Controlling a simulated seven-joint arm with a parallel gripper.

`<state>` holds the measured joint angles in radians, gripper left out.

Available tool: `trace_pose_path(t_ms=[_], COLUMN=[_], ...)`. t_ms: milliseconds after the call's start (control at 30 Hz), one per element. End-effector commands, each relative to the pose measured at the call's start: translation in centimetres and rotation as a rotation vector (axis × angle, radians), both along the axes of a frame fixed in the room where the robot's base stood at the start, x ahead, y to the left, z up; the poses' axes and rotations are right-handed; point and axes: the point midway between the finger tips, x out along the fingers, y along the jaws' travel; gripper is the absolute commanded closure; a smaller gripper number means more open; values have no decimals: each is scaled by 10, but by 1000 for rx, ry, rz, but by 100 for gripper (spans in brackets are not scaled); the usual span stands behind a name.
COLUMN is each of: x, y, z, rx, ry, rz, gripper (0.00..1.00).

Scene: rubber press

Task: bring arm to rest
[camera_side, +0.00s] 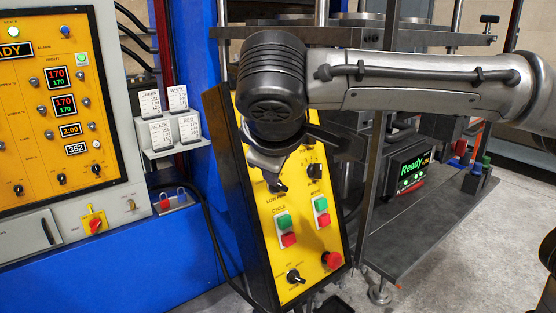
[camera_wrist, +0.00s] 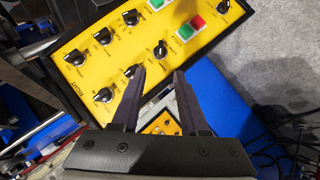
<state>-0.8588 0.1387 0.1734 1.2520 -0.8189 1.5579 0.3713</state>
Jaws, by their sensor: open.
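My gripper (camera_wrist: 158,95) shows in the wrist view with its two dark fingers apart and nothing between them. The fingers point toward a yellow control panel (camera_wrist: 98,48) with black knobs and green and red buttons. In the side view my arm reaches in from the right, and its wrist covers the upper part of the yellow control panel (camera_side: 300,262). The fingertips are mostly hidden there, so I cannot tell whether they touch the panel.
A second yellow panel (camera_side: 62,130) with red number displays stands at the left. Label cards (camera_side: 162,131) sit on a small holder beside it. The press's dark metal table (camera_side: 430,217) carries a screen reading "Ready" (camera_side: 412,170). Grey floor (camera_side: 500,235) is clear at the right.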

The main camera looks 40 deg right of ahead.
Motion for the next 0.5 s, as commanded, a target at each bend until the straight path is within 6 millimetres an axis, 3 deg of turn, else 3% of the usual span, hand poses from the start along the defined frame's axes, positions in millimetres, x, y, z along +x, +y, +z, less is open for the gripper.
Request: trace_pose_path(t_ms=[500], x=[-6], y=[5], z=[7], rx=[0], ry=[0], rz=[0], gripper=[56])
